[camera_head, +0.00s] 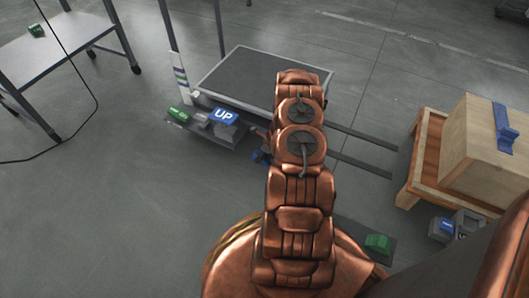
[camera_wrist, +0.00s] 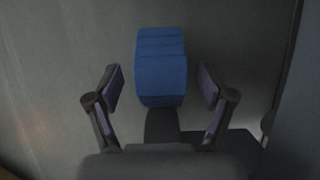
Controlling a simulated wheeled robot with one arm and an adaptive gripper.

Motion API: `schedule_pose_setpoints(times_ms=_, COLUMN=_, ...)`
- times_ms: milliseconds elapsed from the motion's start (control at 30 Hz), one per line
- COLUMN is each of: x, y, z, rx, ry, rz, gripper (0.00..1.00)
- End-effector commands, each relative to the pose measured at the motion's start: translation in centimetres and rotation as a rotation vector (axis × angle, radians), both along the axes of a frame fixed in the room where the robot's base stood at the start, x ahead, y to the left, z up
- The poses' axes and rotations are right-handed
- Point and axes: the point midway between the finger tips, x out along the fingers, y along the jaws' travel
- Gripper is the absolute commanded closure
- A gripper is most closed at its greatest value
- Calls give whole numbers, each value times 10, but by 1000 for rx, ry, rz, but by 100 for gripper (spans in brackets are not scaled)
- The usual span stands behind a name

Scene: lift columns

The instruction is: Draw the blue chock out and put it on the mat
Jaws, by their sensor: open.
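The blue chock (camera_wrist: 161,68) is upright in the wrist view, between the two open fingers of my gripper (camera_wrist: 161,87). A gap shows on each side, so neither finger touches it. In the head view a small blue piece, apparently this chock (camera_head: 259,156), shows left of my arm, below the lift table (camera_head: 215,84). My arm hides the gripper there. A dark flat strip, possibly the mat (camera_head: 347,227), lies on the floor at lower right, partly hidden by my arm, with a green block (camera_head: 377,243) on it.
A blue UP pedal (camera_head: 224,116) and a green block (camera_head: 178,114) sit on a dark plate beside the lift table. Two fork bars (camera_head: 360,138) reach right. A wooden crate (camera_head: 490,150) stands on a wooden stand at right. Open floor lies left.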

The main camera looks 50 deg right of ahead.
Motion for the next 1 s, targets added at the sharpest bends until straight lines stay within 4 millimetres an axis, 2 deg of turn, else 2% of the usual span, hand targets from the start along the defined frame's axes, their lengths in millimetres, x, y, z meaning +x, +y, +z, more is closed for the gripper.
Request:
schedule_pose_setpoints(times_ms=300, x=2, y=0, z=-2, rx=-1, ry=-1, rz=1, gripper=20)
schedule_pose_setpoints(times_ms=1000, x=2, y=0, z=-1, rx=-1, ry=-1, rz=1, gripper=93)
